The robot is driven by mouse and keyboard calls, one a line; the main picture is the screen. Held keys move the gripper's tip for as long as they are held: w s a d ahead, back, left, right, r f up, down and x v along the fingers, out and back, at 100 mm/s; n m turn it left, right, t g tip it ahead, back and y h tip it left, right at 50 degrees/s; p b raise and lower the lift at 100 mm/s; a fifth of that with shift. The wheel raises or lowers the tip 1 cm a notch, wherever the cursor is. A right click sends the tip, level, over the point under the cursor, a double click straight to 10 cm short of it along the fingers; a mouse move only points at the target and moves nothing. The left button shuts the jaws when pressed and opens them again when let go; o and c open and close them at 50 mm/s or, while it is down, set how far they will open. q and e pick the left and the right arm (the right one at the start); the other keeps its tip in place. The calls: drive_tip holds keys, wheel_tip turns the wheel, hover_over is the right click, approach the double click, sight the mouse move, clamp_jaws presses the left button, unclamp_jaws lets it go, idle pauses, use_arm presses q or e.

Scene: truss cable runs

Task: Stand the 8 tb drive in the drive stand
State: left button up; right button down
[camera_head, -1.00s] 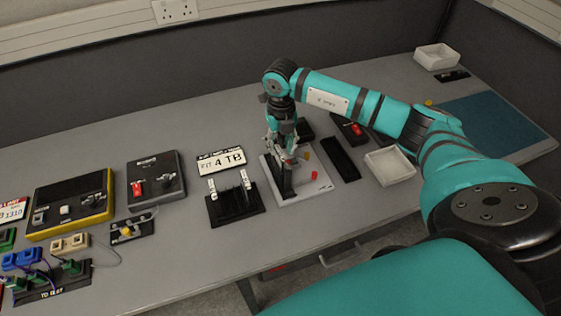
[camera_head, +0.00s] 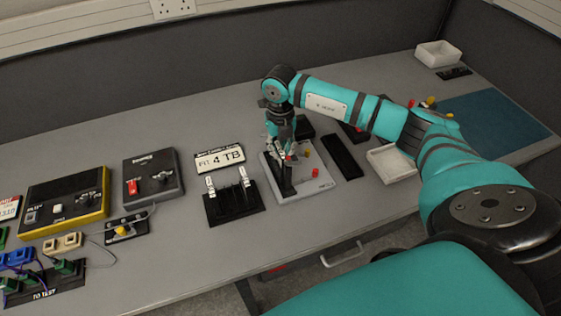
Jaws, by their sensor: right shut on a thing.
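The drive stand (camera_head: 233,208) is a black base with two upright white-faced posts, on the grey table at the middle. A card (camera_head: 220,158) behind it reads "FIT 4 TB"; I see no 8 TB marking. My right gripper (camera_head: 283,152) points down over a pale grey tray (camera_head: 314,186), right of the stand. It is shut on a dark upright piece (camera_head: 286,181), probably a drive; its label is not readable. I cannot tell whether the piece touches the tray. The stand looks empty. My left gripper is out of view.
Small red and yellow pieces lie on the tray. A black strip (camera_head: 342,157) and a white bin (camera_head: 391,163) are to its right. Left of the stand are a black box with a red switch (camera_head: 153,178), a yellow-edged box (camera_head: 65,203) and cabled connectors (camera_head: 45,272).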

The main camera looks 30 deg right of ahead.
drive_tip(key=shift+r+p, duration=0.85)
drive_tip(key=shift+r, duration=0.4)
drive_tip(key=shift+r+p, duration=2.1)
drive_tip(key=shift+r, duration=1.2)
